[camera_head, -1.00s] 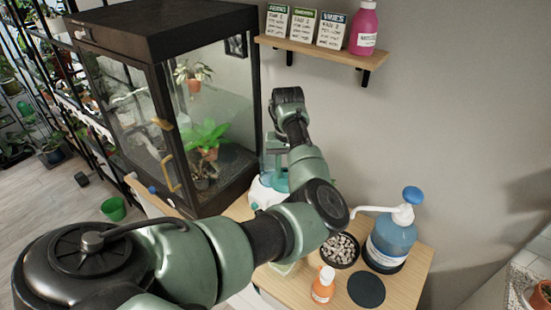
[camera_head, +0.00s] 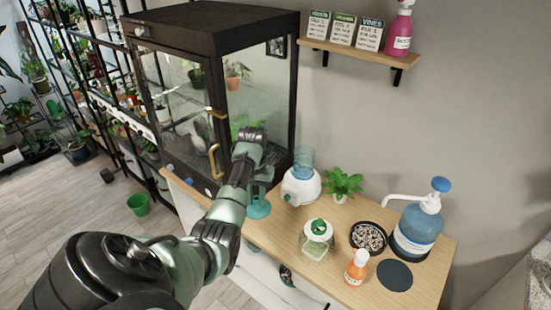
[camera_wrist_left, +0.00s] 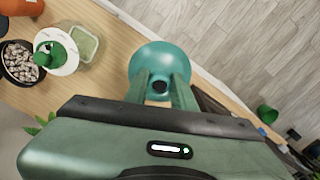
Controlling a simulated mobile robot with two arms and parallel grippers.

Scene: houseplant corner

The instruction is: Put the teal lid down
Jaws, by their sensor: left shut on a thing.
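The teal lid (camera_head: 259,209) is a round, shallow cone. My left gripper (camera_head: 262,181) is shut on it by its stem. In the left wrist view the lid (camera_wrist_left: 160,60) sits between the gripper's two fingers (camera_wrist_left: 161,92), wide side away from the palm. It is near the left edge of the wooden table (camera_head: 335,215), left of the white dispenser base (camera_head: 300,188) with its blue tank (camera_head: 303,160). I cannot tell whether the lid touches the tabletop. My right gripper is not in view.
A glass jar (camera_head: 317,247), a pebble bowl (camera_head: 368,237), an orange bottle (camera_head: 356,268), a pump bottle (camera_head: 417,232), a dark round mat (camera_head: 394,275) and a small plant (camera_head: 342,185) stand on the table. A glass cabinet (camera_head: 215,18) is behind my arm.

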